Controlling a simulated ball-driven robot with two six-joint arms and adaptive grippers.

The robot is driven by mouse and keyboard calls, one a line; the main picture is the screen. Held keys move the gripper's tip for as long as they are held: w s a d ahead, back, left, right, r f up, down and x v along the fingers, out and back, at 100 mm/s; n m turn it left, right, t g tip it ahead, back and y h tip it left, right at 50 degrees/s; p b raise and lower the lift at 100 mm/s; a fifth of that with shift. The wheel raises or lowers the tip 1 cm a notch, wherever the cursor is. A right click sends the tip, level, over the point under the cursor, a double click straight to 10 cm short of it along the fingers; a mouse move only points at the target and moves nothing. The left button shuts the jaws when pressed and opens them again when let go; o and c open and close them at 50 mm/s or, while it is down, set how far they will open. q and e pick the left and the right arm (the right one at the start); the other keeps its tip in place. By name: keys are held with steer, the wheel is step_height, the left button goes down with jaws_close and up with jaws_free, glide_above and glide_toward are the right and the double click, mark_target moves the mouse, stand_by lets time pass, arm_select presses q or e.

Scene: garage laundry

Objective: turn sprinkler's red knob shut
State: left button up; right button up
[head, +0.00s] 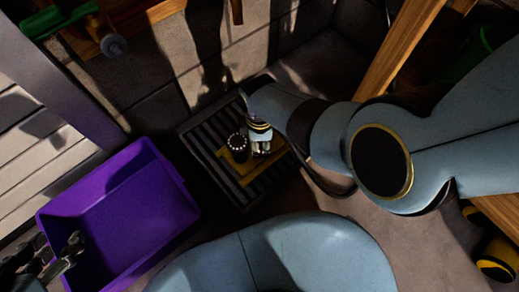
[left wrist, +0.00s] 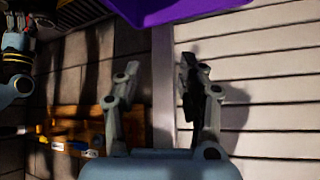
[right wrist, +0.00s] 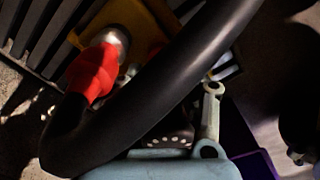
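The yellow sprinkler (head: 236,166) sits on a dark slatted grate, with a black dial with white dots (head: 237,145) beside my right gripper (head: 262,149). In the right wrist view, a red part (right wrist: 92,74) with a silver end joins the sprinkler's yellow body (right wrist: 84,36); I cannot tell whether it is the knob or a hose fitting. A thick black hose (right wrist: 165,90) crosses in front of my right gripper's fingers. One finger shows; the other is mostly hidden. My left gripper (left wrist: 154,68) is open and empty, far from the sprinkler, by the purple bin.
The purple bin (head: 181,209) stands left of the slatted grate (head: 196,133). A block wall (head: 160,115) rises behind the grate. A wooden post (head: 400,45) stands at the upper right. A wooden shelf with small items (left wrist: 75,120) shows in the left wrist view.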

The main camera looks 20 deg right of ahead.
mark_target(260, 151)
steer(key=shift+s+f, duration=0.1)
steer(key=shift+f, duration=0.45)
steer(key=shift+f+b, duration=0.35)
steer(key=shift+b, duration=0.2)
steer(key=shift+f+b, duration=0.5)
steer(key=shift+f, duration=0.05)
steer(key=shift+f+b, duration=0.3)
arm_select(q)
steer(key=t, duration=0.4)
steer(key=shift+w+d+r+t, duration=0.25)
steer(key=shift+w+d+t, duration=0.05)
steer(key=shift+d+t, duration=0.1)
